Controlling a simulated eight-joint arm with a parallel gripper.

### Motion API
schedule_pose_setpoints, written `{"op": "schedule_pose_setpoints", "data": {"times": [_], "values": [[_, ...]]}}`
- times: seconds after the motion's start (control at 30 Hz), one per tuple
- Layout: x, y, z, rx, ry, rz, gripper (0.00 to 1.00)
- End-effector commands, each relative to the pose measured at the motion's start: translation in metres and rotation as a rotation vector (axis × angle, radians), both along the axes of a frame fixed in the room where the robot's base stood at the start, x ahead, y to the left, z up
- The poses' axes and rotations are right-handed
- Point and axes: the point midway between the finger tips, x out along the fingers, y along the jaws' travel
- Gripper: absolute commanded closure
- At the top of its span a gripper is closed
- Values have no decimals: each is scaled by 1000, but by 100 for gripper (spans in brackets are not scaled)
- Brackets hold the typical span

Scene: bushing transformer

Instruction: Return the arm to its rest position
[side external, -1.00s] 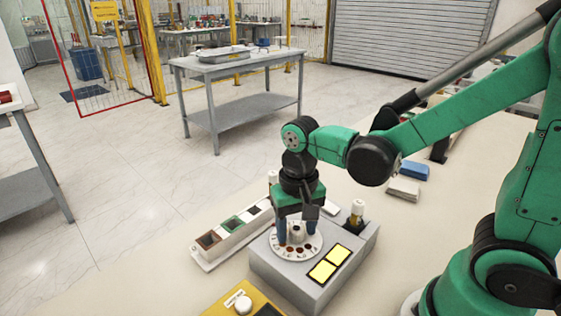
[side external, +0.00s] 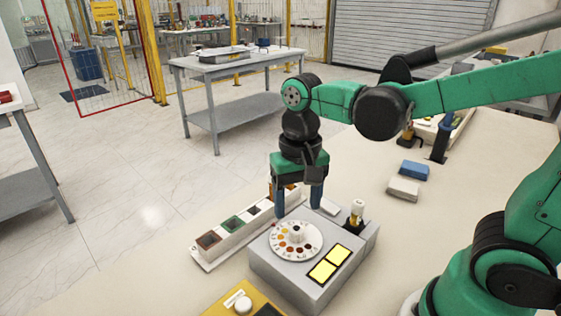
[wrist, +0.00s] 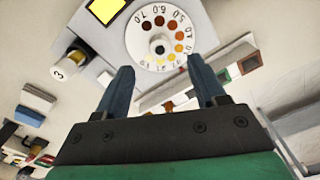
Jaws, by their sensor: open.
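My gripper (side external: 298,200) hangs pointing down above the grey instrument box (side external: 285,278), its two blue fingers apart with nothing between them. In the wrist view my gripper (wrist: 158,88) also shows open and empty. Below it is a round white dial (side external: 296,241) with coloured spots and a pale centre knob; the dial also shows in the wrist view (wrist: 150,45). My fingers are clear of the dial. A small vial with a white cap (side external: 357,212) stands at the box's back right corner, marked 3 in the wrist view (wrist: 66,68).
A long white rack (side external: 236,235) with coloured squares lies left of the box. A yellow unit (side external: 240,300) is in front. Blue and white blocks (side external: 410,178) lie to the right. A grey table (side external: 240,70) stands behind. The space above the bench is open.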

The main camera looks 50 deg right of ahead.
Motion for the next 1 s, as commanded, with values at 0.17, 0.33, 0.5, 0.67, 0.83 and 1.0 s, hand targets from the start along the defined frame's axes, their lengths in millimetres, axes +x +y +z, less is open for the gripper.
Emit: {"op": "schedule_pose_setpoints", "data": {"times": [0.17,0.33,0.5,0.67,0.83,1.0], "values": [[0,0,1,0,0,0,36],[0,-1,1,1,-17,13,36],[-3,-9,5,-2,-195,143,36],[-2,-18,10,-57,-427,316,36],[-1,-24,13,-128,-578,431,36],[0,-25,15,-148,-612,459,36]]}}
